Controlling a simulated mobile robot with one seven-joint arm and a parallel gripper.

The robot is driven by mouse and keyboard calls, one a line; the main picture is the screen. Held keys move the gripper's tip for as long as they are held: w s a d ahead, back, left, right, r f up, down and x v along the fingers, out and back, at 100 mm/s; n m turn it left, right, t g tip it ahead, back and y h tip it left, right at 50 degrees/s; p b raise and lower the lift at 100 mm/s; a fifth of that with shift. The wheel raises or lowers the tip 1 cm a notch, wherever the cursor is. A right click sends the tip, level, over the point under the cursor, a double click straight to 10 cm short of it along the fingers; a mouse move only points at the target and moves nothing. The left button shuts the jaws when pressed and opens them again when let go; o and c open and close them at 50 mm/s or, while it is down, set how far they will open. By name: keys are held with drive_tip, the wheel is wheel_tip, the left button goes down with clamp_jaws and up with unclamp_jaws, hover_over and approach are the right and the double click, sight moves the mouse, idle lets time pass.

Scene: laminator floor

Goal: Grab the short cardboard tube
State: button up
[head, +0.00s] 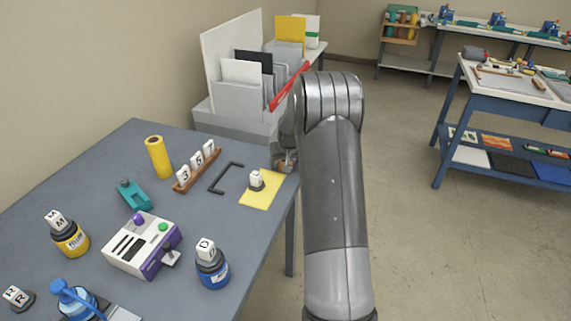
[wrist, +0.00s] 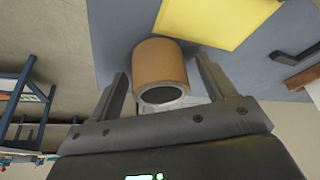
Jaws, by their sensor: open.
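The short cardboard tube (wrist: 160,62) is brown and hollow, and its dark open end faces my camera in the wrist view. It sits over the blue-grey table near the table's edge, beside a yellow sheet. My gripper (wrist: 162,78) is open, with one finger on each side of the tube's near end. A narrow gap shows at each side, though I cannot tell whether either finger touches it. In the head view my gripper (head: 284,161) is at the table's right edge, partly hidden by my arm, and I cannot make out the tube there.
The yellow sheet (head: 257,201) bears a white block on a grey base. A black bracket (head: 224,178), a numbered rack (head: 196,172) and a yellow cylinder (head: 158,157) stand left. A grey file holder (head: 238,103) rises behind my gripper. Open floor lies right.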

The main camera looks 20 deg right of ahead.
drive_tip(key=shift+c, duration=0.5)
drive_tip(key=c, duration=1)
drive_tip(key=shift+o, duration=0.2)
drive_tip(key=shift+r, duration=0.15)
